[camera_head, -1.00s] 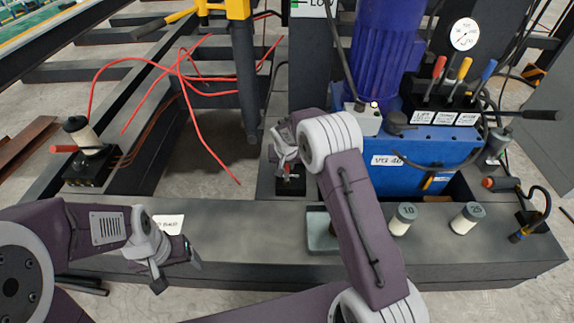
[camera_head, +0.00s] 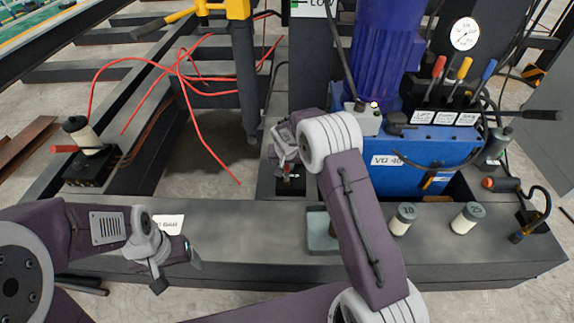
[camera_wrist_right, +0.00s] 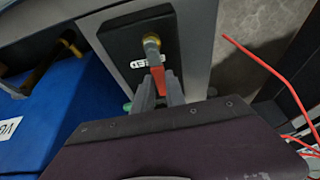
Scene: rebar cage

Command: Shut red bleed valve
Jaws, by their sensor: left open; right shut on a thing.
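The red bleed valve lever (camera_wrist_right: 158,80) joins a brass stem (camera_wrist_right: 151,45) on a black block (camera_wrist_right: 135,48) in the right wrist view. A white label on the block is partly covered by the lever. My right gripper (camera_wrist_right: 160,92) is shut on the red lever, one finger on each side. In the head view my right gripper (camera_head: 287,160) is above the valve block (camera_head: 291,185), and the lever is mostly hidden by it. My left gripper (camera_head: 180,265) is open and empty, low at the left in front of the grey beam.
A blue pump unit (camera_head: 420,160) with coloured levers stands right of the valve. Another red-handled valve (camera_head: 64,149) sits at the far left. White canisters (camera_head: 402,220) and a grey tray (camera_head: 320,243) rest on the beam (camera_head: 240,225). Red hoses (camera_head: 208,140) lie behind.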

